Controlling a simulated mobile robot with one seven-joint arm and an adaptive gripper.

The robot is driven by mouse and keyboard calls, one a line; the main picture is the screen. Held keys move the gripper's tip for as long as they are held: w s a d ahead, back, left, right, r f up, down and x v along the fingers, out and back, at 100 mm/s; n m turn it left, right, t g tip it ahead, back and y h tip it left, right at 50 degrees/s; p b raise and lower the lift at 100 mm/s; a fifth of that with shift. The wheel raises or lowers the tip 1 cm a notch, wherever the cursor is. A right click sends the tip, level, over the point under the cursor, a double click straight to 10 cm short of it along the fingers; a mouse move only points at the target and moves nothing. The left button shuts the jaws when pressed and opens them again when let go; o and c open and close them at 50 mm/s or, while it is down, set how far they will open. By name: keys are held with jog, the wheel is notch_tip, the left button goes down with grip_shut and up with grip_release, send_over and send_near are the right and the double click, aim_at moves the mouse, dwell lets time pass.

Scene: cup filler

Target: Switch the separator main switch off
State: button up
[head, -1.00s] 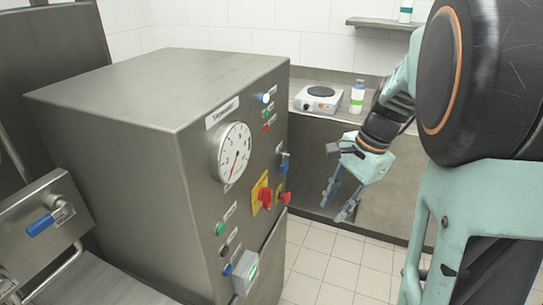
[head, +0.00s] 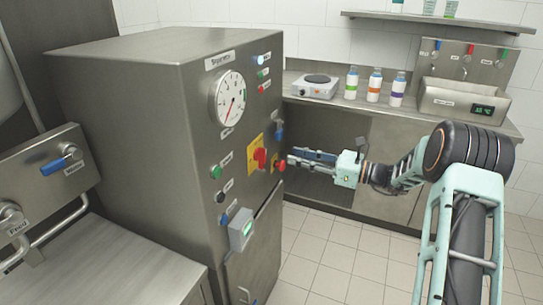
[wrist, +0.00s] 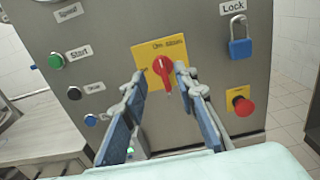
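The separator cabinet (head: 160,110) has a red rotary main switch (head: 261,157) on a yellow plate. In the wrist view the switch (wrist: 163,68) shows at upper middle, its handle pointing nearly straight down, slightly tilted. My gripper (head: 290,161) faces the cabinet front from the right. In the wrist view my gripper (wrist: 159,80) is open and empty, with the blue-padded fingers on either side of the switch. I cannot tell how much gap is left between the fingertips and the panel.
A blue padlock (wrist: 241,48) under the "Lock" label and a red mushroom button (wrist: 243,105) are right of the switch. A green Start button (wrist: 56,61) is to the left. A grey-green box (head: 241,229) juts out below. A counter (head: 420,115) with bottles stands behind.

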aim_at(262, 159)
jog(key=x, duration=1)
jog(key=shift+f, duration=0.1)
grip_shut()
